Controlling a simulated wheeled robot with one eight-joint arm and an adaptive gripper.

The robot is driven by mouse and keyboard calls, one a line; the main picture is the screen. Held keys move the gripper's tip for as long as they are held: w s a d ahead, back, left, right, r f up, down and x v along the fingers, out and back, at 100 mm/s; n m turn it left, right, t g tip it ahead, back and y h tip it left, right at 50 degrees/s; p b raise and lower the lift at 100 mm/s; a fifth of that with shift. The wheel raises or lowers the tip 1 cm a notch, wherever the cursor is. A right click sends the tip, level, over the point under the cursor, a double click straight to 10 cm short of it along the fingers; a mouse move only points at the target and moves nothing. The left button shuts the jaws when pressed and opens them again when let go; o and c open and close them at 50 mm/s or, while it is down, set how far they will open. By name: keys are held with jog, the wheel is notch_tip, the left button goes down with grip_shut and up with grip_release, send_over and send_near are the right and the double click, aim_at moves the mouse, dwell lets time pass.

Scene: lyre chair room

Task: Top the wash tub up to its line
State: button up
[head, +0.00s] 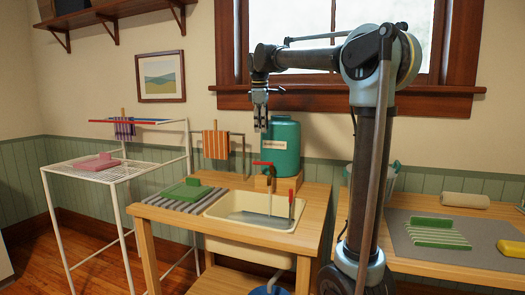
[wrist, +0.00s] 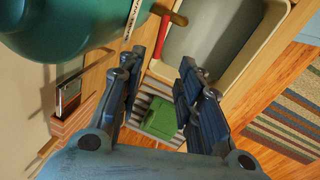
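The wash tub (head: 222,218) is a cream basin set into the wooden stand, with greyish water visible inside; I cannot make out its line. It also shows at the top of the wrist view (wrist: 262,50). A green water tank (head: 284,150) stands behind it, with a red-handled tap (head: 263,164) on its front; the red lever shows in the wrist view (wrist: 191,38). A grey upright piece with a red top (head: 291,202) stands at the tub's right side. My gripper (head: 260,124) hangs above the tap, left of the tank, fingers apart and empty in the wrist view (wrist: 160,82).
A green block (head: 188,190) rests on a striped mat (head: 165,202) left of the tub. A white wire rack (head: 90,172) stands further left. The right-hand table holds a grey mat (head: 465,254), green pieces and a yellow sponge (head: 475,201).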

jog(key=w+f, duration=0.1)
jog(key=f, duration=0.4)
jog(key=w+f, duration=0.1)
jog(key=f, duration=0.4)
jog(key=w+f, duration=0.1)
jog(key=f, duration=0.4)
jog(key=shift+d+f, duration=0.2)
jog(key=shift+d, duration=0.1)
grip_shut()
